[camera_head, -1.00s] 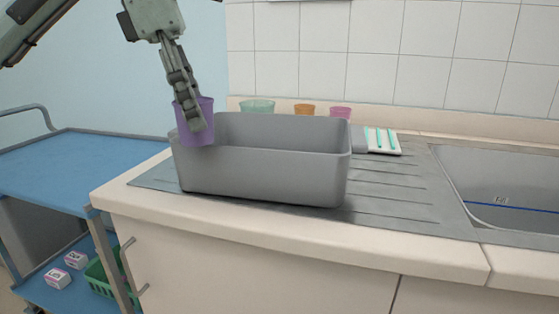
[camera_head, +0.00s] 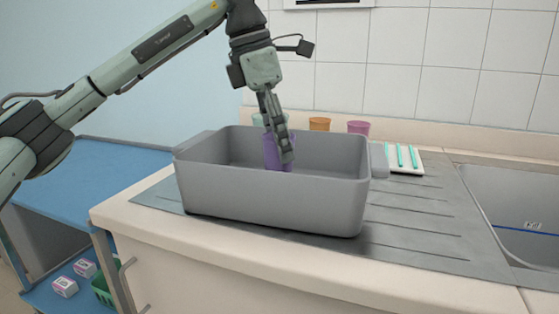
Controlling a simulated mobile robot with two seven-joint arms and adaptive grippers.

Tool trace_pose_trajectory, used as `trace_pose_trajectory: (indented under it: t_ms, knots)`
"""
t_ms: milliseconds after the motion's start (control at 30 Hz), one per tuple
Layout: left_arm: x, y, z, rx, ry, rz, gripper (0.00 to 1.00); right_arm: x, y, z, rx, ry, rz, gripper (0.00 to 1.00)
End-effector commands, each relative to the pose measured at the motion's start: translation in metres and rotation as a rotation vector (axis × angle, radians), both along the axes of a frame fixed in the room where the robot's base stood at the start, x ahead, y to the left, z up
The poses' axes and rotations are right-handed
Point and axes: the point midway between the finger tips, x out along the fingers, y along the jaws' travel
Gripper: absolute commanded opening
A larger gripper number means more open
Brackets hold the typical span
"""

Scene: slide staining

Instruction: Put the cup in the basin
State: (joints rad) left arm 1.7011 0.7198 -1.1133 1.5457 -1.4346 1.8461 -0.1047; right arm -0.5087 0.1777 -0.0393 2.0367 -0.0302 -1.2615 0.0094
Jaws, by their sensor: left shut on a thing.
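A purple cup (camera_head: 271,154) is inside the grey basin (camera_head: 270,200), near its middle. My left gripper (camera_head: 284,155) points down into the basin and is shut on the cup's wall. The basin stands on the ribbed metal drainer of the counter. My right gripper is not in view.
An orange cup (camera_head: 320,124), a pink cup (camera_head: 358,128) and a green cup (camera_head: 258,120) stand behind the basin. A white tray with green strips (camera_head: 404,158) lies right of it. A sink (camera_head: 515,200) is at right, a blue trolley (camera_head: 110,165) at left.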

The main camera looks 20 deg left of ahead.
Motion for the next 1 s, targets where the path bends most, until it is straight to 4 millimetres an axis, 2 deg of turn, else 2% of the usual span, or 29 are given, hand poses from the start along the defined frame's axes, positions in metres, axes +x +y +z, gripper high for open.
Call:
trace_pose_trajectory:
  t_ms: [333, 733, 767, 800, 933, 1000]
  knots:
    - [0.000, 0.000, -0.039, 0.001, 0.002, 0.000, 0.34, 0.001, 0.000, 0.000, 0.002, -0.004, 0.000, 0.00]
    - [0.000, -0.001, -0.045, 0.000, 0.000, -0.001, 0.34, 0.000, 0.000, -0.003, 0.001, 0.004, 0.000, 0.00]
    - [0.000, -0.001, -0.044, 0.000, 0.000, -0.001, 0.49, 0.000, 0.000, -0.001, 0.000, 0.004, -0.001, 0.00]
    - [0.000, -0.001, -0.044, -0.001, -0.001, -0.001, 0.54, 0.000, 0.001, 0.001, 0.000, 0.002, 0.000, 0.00]
    - [0.000, -0.001, -0.044, -0.001, -0.001, -0.001, 0.69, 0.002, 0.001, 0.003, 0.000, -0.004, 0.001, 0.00]
    - [0.000, -0.001, -0.044, 0.000, 0.000, -0.001, 0.69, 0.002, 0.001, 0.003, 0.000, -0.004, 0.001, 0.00]
